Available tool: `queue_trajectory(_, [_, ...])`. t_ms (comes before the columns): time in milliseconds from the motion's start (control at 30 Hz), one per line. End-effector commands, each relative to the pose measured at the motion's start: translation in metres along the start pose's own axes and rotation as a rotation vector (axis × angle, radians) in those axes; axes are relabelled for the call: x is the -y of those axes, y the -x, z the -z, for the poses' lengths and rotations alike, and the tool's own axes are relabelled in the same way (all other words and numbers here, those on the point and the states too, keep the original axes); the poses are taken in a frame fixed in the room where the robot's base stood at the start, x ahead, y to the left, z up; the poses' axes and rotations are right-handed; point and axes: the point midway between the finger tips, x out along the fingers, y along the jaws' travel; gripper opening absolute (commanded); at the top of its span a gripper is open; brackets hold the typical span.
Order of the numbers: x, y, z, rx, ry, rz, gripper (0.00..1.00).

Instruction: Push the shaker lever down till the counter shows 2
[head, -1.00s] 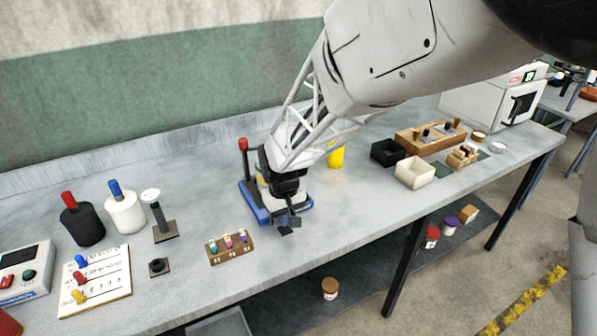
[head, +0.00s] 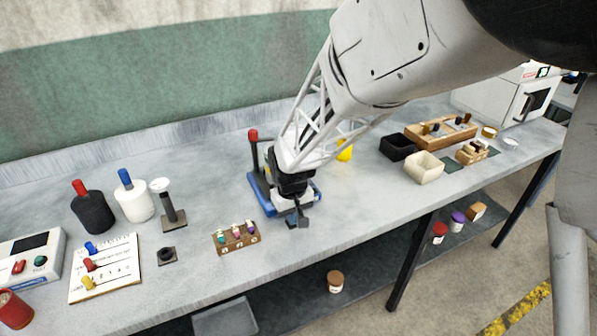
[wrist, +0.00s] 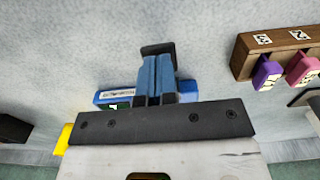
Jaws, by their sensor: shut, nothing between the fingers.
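The shaker has a blue base (head: 258,190) on the bench, with an upright lever topped by a red knob (head: 253,135) at its back left in the head view. My gripper (head: 298,221) is shut and empty, pointing down at the front of the shaker and hiding much of it. The red knob is apart from my fingers, behind and to the left. In the wrist view my closed fingers (wrist: 157,60) are in front of the blue base (wrist: 104,97). A dark counter display (wrist: 117,105) with a green mark is partly covered there, so its number cannot be read.
A wooden rack with small coloured pieces (head: 236,239) stands left of my gripper. A yellow object (head: 345,151) is behind my arm.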

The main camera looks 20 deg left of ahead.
Motion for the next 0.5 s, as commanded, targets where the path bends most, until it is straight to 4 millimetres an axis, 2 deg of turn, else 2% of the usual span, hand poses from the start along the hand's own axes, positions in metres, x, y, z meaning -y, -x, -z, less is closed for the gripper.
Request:
queue_trajectory(200, [0.0000, -0.0084, -0.0002, 0.001, 0.000, 0.000, 0.00])
queue_trajectory(500, [0.0000, 0.0005, 0.0003, -0.001, 0.000, 0.000, 0.00])
